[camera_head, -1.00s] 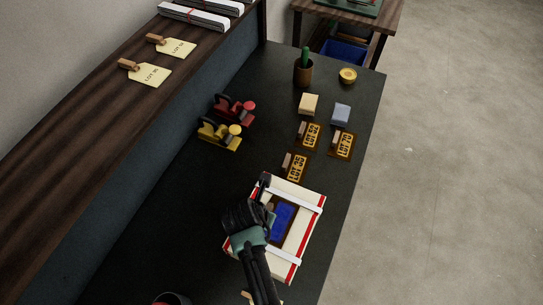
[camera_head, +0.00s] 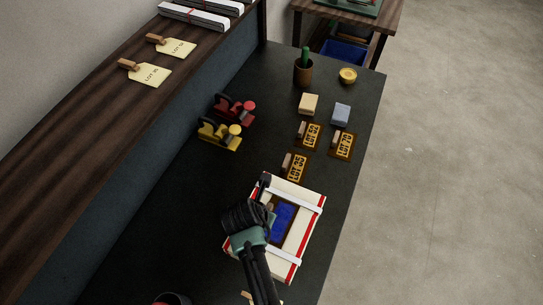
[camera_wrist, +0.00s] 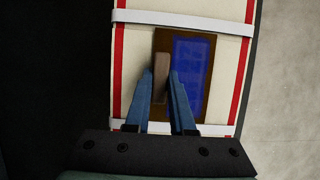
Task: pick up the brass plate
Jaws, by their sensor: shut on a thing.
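My gripper (camera_head: 268,215) reaches over a cream cloth bundle with red edge stripes and white bands (camera_head: 303,238). On it is a brown-edged plate (camera_wrist: 207,45) with a blue face and an upright wooden handle (camera_wrist: 162,68). In the wrist view my fingers (camera_wrist: 161,75) are shut on that handle. The plate lies on or just above the bundle; I cannot tell which. No brass colour shows on it. Several yellow-and-brown lettered plates with wooden handles, among them LOT 35 (camera_head: 297,170), lie beyond the bundle.
Yellow (camera_head: 220,135) and red (camera_head: 235,108) tools stand left of the plates. The dark table (camera_head: 170,215) is clear left of the bundle.

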